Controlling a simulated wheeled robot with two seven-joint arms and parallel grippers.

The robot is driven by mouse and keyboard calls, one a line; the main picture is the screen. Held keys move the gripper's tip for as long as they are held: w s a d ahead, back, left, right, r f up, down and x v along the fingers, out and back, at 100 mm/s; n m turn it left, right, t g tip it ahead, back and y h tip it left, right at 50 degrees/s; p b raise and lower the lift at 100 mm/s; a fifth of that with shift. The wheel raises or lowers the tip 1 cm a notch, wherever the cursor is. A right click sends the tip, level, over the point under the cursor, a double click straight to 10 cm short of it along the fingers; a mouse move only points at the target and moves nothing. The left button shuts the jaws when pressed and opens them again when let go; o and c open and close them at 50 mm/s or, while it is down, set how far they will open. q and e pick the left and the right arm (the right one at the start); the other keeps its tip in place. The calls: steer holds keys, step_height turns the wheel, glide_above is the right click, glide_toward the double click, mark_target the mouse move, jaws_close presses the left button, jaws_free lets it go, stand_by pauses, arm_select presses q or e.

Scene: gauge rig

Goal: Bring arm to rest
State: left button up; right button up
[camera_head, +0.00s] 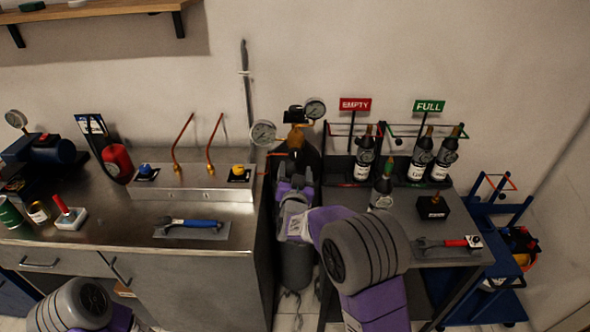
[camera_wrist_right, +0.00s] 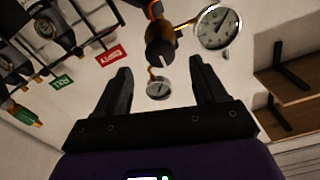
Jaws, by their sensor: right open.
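My right arm reaches up from the lower right in the head view. Its right gripper (camera_head: 296,160) points up toward the wall, in front of the dark gas cylinder (camera_head: 297,262). In the right wrist view the two black fingers of the right gripper (camera_wrist_right: 161,76) are spread apart with nothing held. The brass regulator (camera_head: 296,138) with two round gauges sits at the cylinder top. The regulator (camera_wrist_right: 160,45) also shows beyond the fingertips in the wrist view, with one gauge seen between the fingers. My left arm shows only as a joint at the lower left; its gripper is out of frame.
A metal bench (camera_head: 60,257) stands left, with a blue-handled wrench (camera_head: 192,224) on a mat. A side table (camera_head: 470,256) stands right, with a red-handled wrench (camera_head: 445,243). Bottles stand under the EMPTY sign (camera_head: 355,104) and FULL sign (camera_head: 429,106). A blue cart (camera_head: 500,303) is far right.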

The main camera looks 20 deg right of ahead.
steer(key=s+a+f+n+g+y, duration=0.15)
steer(key=s+f+g, duration=0.4)
steer(key=f, duration=0.85)
steer(key=s+f+n+g+y, duration=0.1)
steer(key=s+f+g+y, duration=0.2)
steer(key=s+f, duration=0.8)
steer(key=s+a+f+g+y, duration=0.2)
steer(key=s+f, duration=0.4)
steer(key=s, duration=0.5)
steer(key=s+a+f+g+y, duration=0.2)
steer(key=s+a+f+g, duration=0.3)
steer(key=s, duration=0.6)
step_height(320, 180, down, 2)
steer(key=shift+a+f+n+g+y, duration=0.2)
steer(key=shift+n+g+y, duration=0.2)
steer(key=shift+g, duration=0.35)
